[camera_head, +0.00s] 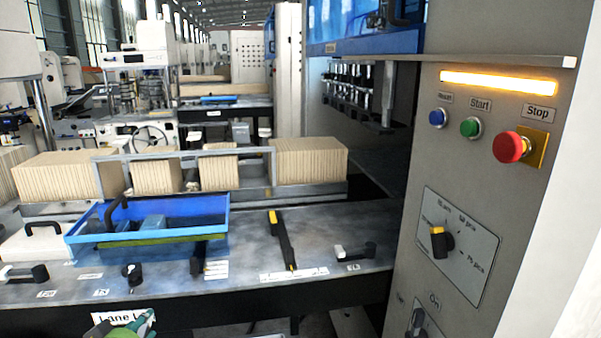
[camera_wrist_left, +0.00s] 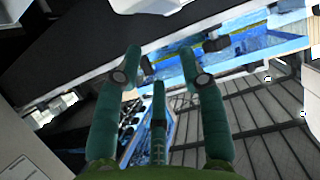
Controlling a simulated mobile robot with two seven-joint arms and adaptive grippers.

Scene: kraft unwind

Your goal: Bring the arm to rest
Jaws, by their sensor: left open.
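My left gripper (camera_head: 128,326) shows only partly at the bottom left of the head view, green and teal, in front of the machine table's front edge by a white lane label. In the left wrist view its teal fingers (camera_wrist_left: 160,55) are spread apart with nothing between them. Most of the left arm is out of the picture. My right gripper is in neither view.
The metal machine table (camera_head: 235,265) carries a blue tray (camera_head: 215,215), several black levers and a black-and-yellow lever (camera_head: 280,240). Brown paper stacks (camera_head: 310,160) stand behind. A control panel (camera_head: 470,200) with a red stop button (camera_head: 508,147) rises at right.

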